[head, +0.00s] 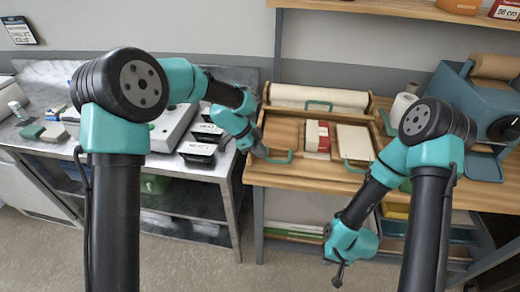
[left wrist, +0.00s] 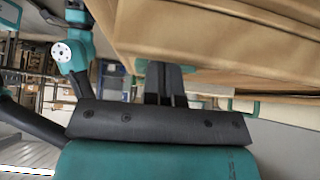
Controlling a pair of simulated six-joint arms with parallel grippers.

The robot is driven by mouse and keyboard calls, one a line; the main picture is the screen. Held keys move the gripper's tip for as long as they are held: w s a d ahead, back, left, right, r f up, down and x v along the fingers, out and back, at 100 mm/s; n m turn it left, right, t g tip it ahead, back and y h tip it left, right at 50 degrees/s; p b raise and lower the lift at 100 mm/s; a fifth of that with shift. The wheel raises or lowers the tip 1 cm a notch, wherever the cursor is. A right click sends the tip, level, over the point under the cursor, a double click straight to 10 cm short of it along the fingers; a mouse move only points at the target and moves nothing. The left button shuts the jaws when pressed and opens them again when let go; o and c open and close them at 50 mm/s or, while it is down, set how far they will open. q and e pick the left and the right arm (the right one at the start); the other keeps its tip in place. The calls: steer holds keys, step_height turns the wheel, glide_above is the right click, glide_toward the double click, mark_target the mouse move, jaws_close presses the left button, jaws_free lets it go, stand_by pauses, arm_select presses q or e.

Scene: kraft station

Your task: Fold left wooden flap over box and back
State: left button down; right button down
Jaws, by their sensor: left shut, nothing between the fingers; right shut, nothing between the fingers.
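A shallow wooden box (head: 327,165) with green handles lies on the wooden table. Its left part shows a plain brown wooden panel (head: 281,134); I cannot tell whether this is the left flap or the box floor. My left gripper (head: 260,151) is shut and empty at the box's left front edge. In the left wrist view its fingers (left wrist: 165,80) are together just below a wooden edge (left wrist: 200,35); contact cannot be told. My right gripper (head: 339,277) is shut and empty, hanging low in front of the table, away from the box.
A red and white pack (head: 317,136) and a cream pad (head: 354,142) lie in the box. A cream roll (head: 318,97) lies behind it. A blue-grey paper dispenser (head: 470,100) stands at right. A metal bench (head: 220,165) with black trays (head: 198,150) stands left, across a gap.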

stand_by(0.3)
arm_select(q)
steer(key=shift+r, duration=0.5)
steer(key=r, duration=0.1)
steer(key=a+r, duration=0.1)
steer(key=r, duration=0.1)
steer(key=shift+w+r, duration=0.1)
steer(key=shift+r, duration=0.15)
steer(key=w+a+r, duration=0.1)
steer(key=a+r, duration=0.4)
steer(key=a, duration=0.2)
steer(key=shift+a, duration=0.4)
steer(key=shift+r, duration=0.1)
